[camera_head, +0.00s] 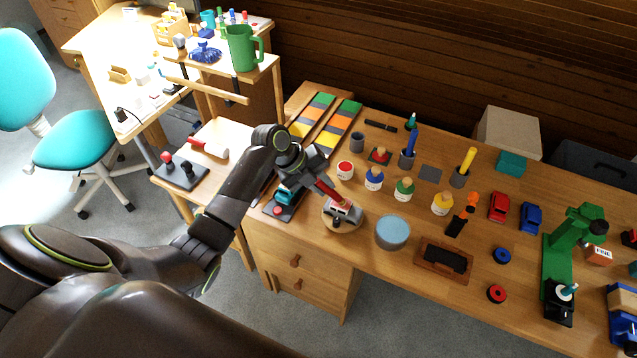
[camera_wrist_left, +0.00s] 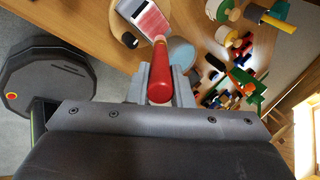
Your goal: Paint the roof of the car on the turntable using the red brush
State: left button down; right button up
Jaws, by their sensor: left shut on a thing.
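My left gripper (camera_head: 316,172) is shut on the red handle of the red brush (camera_head: 327,187), which points down and right. The brush handle (camera_wrist_left: 160,75) also shows between the fingers in the left wrist view. The pale grey car (camera_head: 349,212) sits on the round wooden turntable (camera_head: 341,227) near the table's front edge. In the left wrist view the car (camera_wrist_left: 126,10) has a red patch on its roof. The brush's far end reaches the roof area, but I cannot tell whether the bristles touch. My right gripper is not in view.
A dark stand (camera_head: 286,213) lies left of the turntable. A blue-topped round can (camera_head: 392,232) is to its right. Paint pots, including a red one (camera_head: 345,170), stand behind. A wooden tray (camera_head: 443,261) and a green machine (camera_head: 557,262) are farther right.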

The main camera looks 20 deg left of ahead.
pick_arm(q)
jog(key=shift+a, duration=0.7)
jog(key=shift+d, duration=0.65)
jog(key=shift+a+b, duration=0.4)
jog(key=shift+a, duration=0.35)
jog(key=shift+r+p, duration=2.2)
jog(key=shift+r, duration=0.8)
